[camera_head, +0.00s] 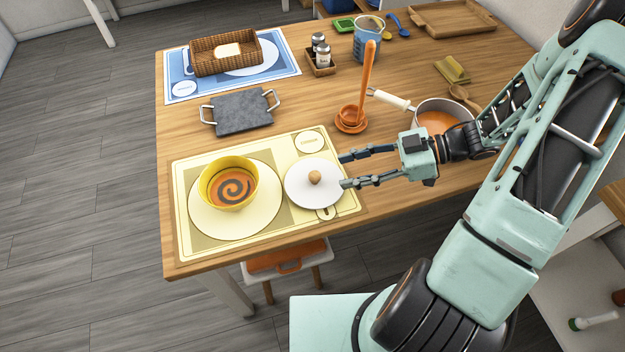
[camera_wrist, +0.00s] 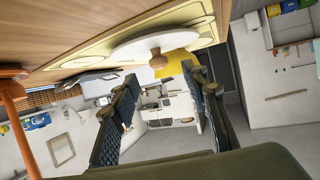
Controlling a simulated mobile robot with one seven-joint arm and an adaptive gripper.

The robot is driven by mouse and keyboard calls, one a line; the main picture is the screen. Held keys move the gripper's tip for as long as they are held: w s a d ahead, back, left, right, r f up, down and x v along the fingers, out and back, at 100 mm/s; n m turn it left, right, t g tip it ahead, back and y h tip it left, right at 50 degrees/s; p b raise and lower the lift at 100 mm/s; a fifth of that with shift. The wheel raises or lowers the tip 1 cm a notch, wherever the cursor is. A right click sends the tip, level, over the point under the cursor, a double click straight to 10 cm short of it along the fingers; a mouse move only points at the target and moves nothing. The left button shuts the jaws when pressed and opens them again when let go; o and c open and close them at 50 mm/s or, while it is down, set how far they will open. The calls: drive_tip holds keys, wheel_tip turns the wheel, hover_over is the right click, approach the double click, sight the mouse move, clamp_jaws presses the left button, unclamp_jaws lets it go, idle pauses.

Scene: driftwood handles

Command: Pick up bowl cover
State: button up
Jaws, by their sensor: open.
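The bowl cover (camera_head: 311,186) is a white round lid with a wooden knob, lying on the right part of the yellow placemat (camera_head: 277,229). It also shows at the top of the wrist view (camera_wrist: 185,38), with its knob (camera_wrist: 157,58) in sight. My gripper (camera_head: 343,170) is open and empty. Its two fingers point left toward the cover from its right side, with the fingertips near the cover's right edge; whether they touch it I cannot tell. In the wrist view my fingers (camera_wrist: 163,92) are spread apart with the knob showing beyond and between them.
A yellow bowl (camera_head: 228,183) of orange soup stands on a plate left of the cover. A grey slab with handles (camera_head: 240,111), an orange ladle in its rest (camera_head: 352,119) and a pot (camera_head: 443,117) stand behind. The table's front edge is close.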

sight(320, 175)
drive_tip(key=x, duration=0.9)
drive_tip(key=shift+w+r+b, duration=0.1)
drive_tip(key=shift+w+b, duration=0.05)
drive_tip(key=shift+b, duration=0.2)
drive_tip(key=shift+c, duration=0.7)
clamp_jaws()
